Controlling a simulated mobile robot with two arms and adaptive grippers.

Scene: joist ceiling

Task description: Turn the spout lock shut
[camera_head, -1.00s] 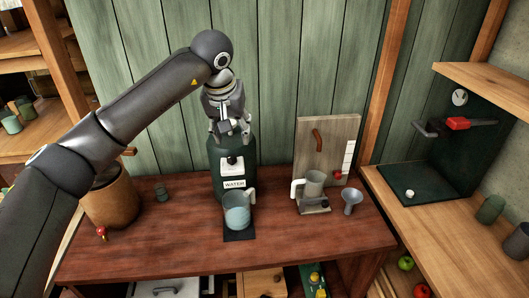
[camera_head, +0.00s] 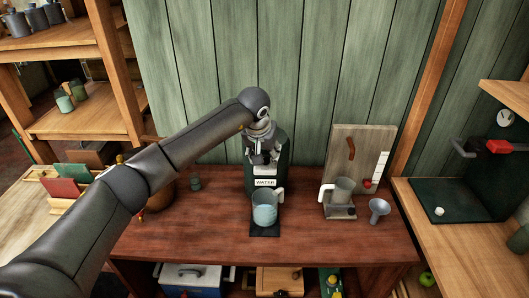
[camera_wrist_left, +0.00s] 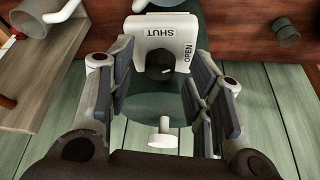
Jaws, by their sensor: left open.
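A dark green water dispenser (camera_head: 283,158) labelled WATER (camera_head: 265,183) stands at the back of the red-brown table. In the left wrist view its white plate (camera_wrist_left: 185,32) reads SHUT and OPEN, with a dark round knob, the spout lock (camera_wrist_left: 159,65), on it. I cannot tell which word the knob points at. My left gripper (camera_head: 262,160) is in front of the dispenser's upper part. In the wrist view its open fingers (camera_wrist_left: 163,90) stand either side of the dispenser, apart from the knob. A light blue mug (camera_head: 265,212) stands below on a dark mat (camera_head: 265,231). My right gripper is out of view.
A small dark cup (camera_head: 195,184) is left of the dispenser. The table's front is clear.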

